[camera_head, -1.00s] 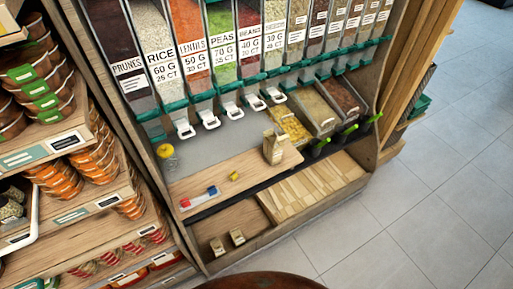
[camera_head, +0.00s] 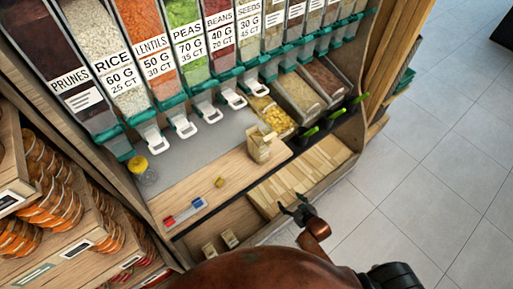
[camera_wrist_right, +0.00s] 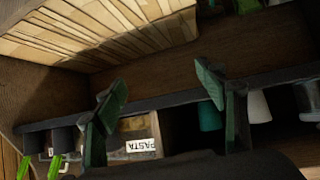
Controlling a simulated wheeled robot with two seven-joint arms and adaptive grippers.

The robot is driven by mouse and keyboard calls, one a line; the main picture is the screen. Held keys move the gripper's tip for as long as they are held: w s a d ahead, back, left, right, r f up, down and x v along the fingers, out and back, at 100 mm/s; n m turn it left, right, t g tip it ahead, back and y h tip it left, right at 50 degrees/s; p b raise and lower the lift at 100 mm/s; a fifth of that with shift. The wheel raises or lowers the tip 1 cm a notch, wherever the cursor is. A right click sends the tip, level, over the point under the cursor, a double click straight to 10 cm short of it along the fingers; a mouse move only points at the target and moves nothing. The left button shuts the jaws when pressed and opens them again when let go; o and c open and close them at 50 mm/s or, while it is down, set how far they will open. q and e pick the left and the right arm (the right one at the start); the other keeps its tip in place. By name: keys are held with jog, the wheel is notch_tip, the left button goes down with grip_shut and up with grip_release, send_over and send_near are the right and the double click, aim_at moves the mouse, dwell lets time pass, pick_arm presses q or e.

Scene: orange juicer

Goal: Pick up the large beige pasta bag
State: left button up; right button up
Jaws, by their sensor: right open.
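A beige paper bag (camera_head: 260,150) stands upright at the right end of the wooden counter board in the head view. Many flat beige bags (camera_head: 305,182) lie in a tray below it; they also show at the upper left of the right wrist view (camera_wrist_right: 95,30). Which is the large pasta bag I cannot tell for sure. My right gripper (camera_head: 294,209) is open beside the tray's front edge, apart from the bags. In the right wrist view its two fingers (camera_wrist_right: 160,95) are spread with nothing between them. My left gripper is not in view.
Small bags (camera_head: 229,238) stand in the lower left compartment. A red and blue item (camera_head: 184,211), a small yellow item (camera_head: 219,182) and a yellow-lidded jar (camera_head: 142,170) are on the counter. Dispensers and bins (camera_head: 272,117) stand behind. An upside-down PASTA label (camera_wrist_right: 140,146) shows. Open floor (camera_head: 430,180) lies right.

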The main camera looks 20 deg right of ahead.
aim_at(265, 148)
jog(key=w+a+r+t+y, duration=0.1)
jog(key=w+a+r, duration=0.1)
jog(key=r, duration=0.7)
jog(key=w+a+r+n+t+y, duration=0.1)
jog(key=w+r, duration=0.3)
jog(key=r, duration=0.4)
jog(key=w+a+r+t+y+b, duration=0.1)
jog(key=w+a+r+t, duration=0.2)
jog(key=r, duration=0.6)
jog(key=shift+w+a+r, duration=0.3)
jog(key=shift+w+r, duration=0.05)
jog(key=shift+n+t+y, duration=0.5)
jog(key=shift+t+y, duration=0.2)
jog(key=shift+t, duration=0.1)
jog(key=w+a+r, duration=0.1)
jog(key=w+r, duration=0.1)
jog(key=w, duration=0.1)
jog(key=shift+a+r, duration=0.25)
jog(key=shift+a, duration=0.1)
jog(key=b+x, duration=0.1)
jog(key=x, duration=0.5)
jog(key=shift+w+a+r+b, duration=0.1)
jog(key=shift+a+b, duration=0.05)
jog(key=shift+b, duration=0.15)
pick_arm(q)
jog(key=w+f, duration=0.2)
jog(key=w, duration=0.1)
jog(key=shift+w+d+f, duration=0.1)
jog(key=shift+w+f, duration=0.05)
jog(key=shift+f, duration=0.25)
